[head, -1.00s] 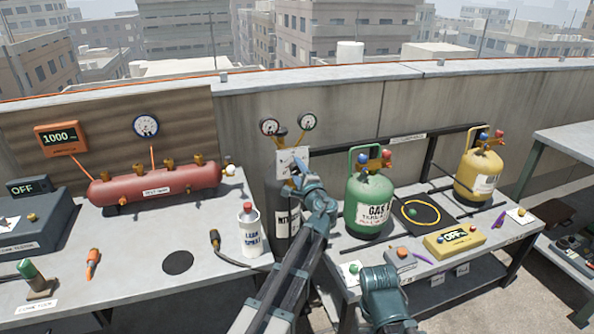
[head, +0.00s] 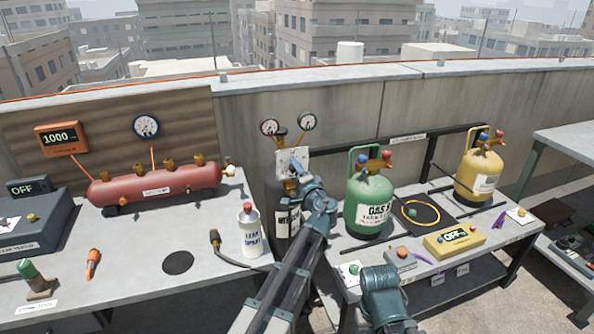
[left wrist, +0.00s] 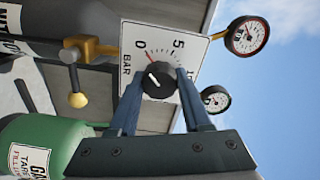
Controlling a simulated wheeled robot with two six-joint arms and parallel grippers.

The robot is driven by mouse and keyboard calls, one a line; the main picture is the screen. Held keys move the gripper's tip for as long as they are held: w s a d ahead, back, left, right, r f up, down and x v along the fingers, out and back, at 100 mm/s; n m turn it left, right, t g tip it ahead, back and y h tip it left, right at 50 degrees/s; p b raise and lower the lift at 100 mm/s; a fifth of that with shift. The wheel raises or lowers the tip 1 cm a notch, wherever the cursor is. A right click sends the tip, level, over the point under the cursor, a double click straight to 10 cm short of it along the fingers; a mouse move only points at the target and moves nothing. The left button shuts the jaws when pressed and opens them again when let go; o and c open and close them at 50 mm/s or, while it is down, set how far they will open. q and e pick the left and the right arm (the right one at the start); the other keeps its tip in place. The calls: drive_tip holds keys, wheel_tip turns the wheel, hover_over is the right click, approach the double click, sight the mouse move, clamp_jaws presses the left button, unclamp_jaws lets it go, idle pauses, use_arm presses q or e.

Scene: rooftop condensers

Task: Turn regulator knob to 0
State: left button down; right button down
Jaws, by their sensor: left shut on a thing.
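The black regulator knob (left wrist: 158,80) sits on a white dial plate (left wrist: 185,50) marked BAR, with 0, 5 and a partly hidden higher number. A white mark on the knob points up and left, roughly toward the 0. A red mark shows on the dial near the 0. The plate also shows in the head view (head: 285,158), on the dark cylinder (head: 278,205). My left gripper (left wrist: 158,88) is shut on the knob, one blue finger on each side. In the head view my left gripper (head: 297,172) covers the knob.
Two round gauges (head: 269,127) (head: 308,122) stand above the plate. A green gas cylinder (head: 366,200) stands close to the right of my left arm. A leak spray can (head: 250,230) stands to its left, near the bench edge. A yellow cylinder (head: 478,175) is farther right.

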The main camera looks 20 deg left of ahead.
idle(0.3)
use_arm(q)
drive_tip(key=shift+c, duration=1.8)
unclamp_jaws()
drive_tip(key=v, duration=1.4)
